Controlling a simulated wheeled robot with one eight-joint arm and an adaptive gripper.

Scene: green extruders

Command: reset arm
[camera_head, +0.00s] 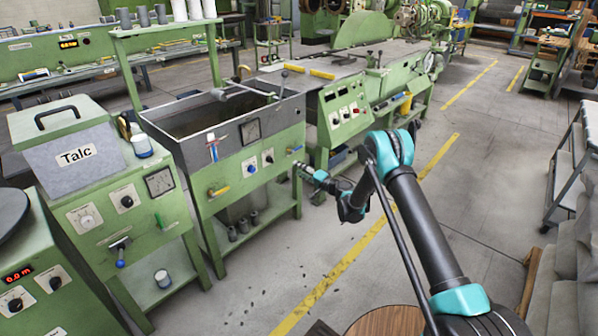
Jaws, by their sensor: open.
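My arm reaches in from the lower right and bends down at a teal elbow. My gripper (300,169) is at its far end, small in the picture, in front of the green machine with the open tank (217,105). It is open, and I see nothing held in it. From this one view I cannot tell how far it is from the tank's front panel.
A green Talc machine (98,190) stands left of the tank. A control cabinet (343,112) stands behind my gripper to the right. A grey shelf rack (567,170) is at right.

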